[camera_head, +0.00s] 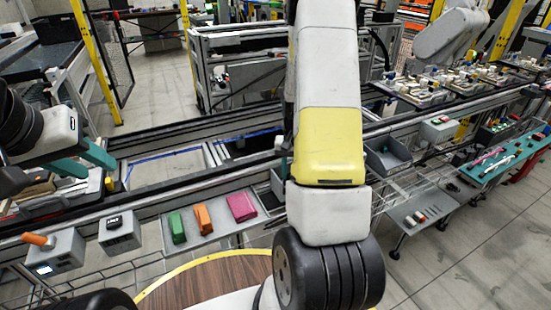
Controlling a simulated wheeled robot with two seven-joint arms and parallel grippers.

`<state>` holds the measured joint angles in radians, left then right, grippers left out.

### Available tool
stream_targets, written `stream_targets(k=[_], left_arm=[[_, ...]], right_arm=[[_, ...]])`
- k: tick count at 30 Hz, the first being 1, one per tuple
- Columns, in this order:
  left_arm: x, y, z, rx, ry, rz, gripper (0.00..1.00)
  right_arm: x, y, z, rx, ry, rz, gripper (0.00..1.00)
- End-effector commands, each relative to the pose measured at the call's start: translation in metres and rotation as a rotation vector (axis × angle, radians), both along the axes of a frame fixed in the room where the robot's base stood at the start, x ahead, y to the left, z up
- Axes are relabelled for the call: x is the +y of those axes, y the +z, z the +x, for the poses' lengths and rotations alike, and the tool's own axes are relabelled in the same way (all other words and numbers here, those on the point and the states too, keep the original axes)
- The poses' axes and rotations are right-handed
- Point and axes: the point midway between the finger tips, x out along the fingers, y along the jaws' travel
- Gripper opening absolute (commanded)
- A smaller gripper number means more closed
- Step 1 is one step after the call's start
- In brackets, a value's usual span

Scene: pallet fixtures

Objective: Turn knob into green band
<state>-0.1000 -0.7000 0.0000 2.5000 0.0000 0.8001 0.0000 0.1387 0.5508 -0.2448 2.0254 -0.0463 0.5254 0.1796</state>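A grey box (66,252) with a small lit display stands at the lower left, and an orange knob or handle (38,240) sits on its upper left. Beside it is a smaller grey box (120,236) with a black knob-like part (114,221) on top. I cannot make out a green band on either box. My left gripper (98,172), with teal fingers, is above and behind these boxes, apart from both. Its fingers look spread, with nothing seen between them. My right arm fills the centre, and its gripper is not in view.
A tray (216,235) to the right of the boxes holds green (177,228), orange (203,219) and pink (241,207) blocks. A grey button box (438,129) and a teal tool board (506,158) are at the right. A round wooden top (205,282) lies in front.

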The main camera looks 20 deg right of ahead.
Motion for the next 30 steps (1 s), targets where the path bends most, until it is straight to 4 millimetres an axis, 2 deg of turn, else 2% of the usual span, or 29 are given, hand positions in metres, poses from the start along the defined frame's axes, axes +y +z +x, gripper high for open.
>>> stream_targets(k=[1, 2, 3, 13, 16, 24, 30], left_arm=[[0.0, 0.0, 0.0, 0.0, 0.0, 0.0, 0.36], [0.0, 0.0, 0.0, 0.0, 0.0, 0.0, 0.36], [0.0, 0.0, 0.0, 0.0, 0.0, 0.0, 0.36], [0.0, 0.0, 0.0, 0.0, 0.0, 0.0, 0.36], [0.0, 0.0, 0.0, 0.0, 0.0, 0.0, 0.36], [0.0, 0.0, 0.0, 0.0, 0.0, 0.0, 0.36], [0.0, 0.0, 0.0, 0.0, 0.0, 0.0, 0.36]], right_arm=[[0.0, 0.001, 0.002, -0.005, 0.001, -0.001, 0.35], [0.0, 0.001, 0.002, -0.005, 0.001, -0.001, 0.41], [0.0, 0.001, 0.002, -0.005, 0.001, -0.001, 0.43], [0.0, 0.004, 0.001, -0.003, 0.001, -0.001, 0.43], [0.0, 0.016, 0.002, -0.005, 0.001, -0.001, 0.43], [0.0, 0.061, 0.002, -0.006, 0.001, -0.002, 0.43], [0.0, 0.078, 0.001, -0.004, 0.001, -0.001, 0.43]])
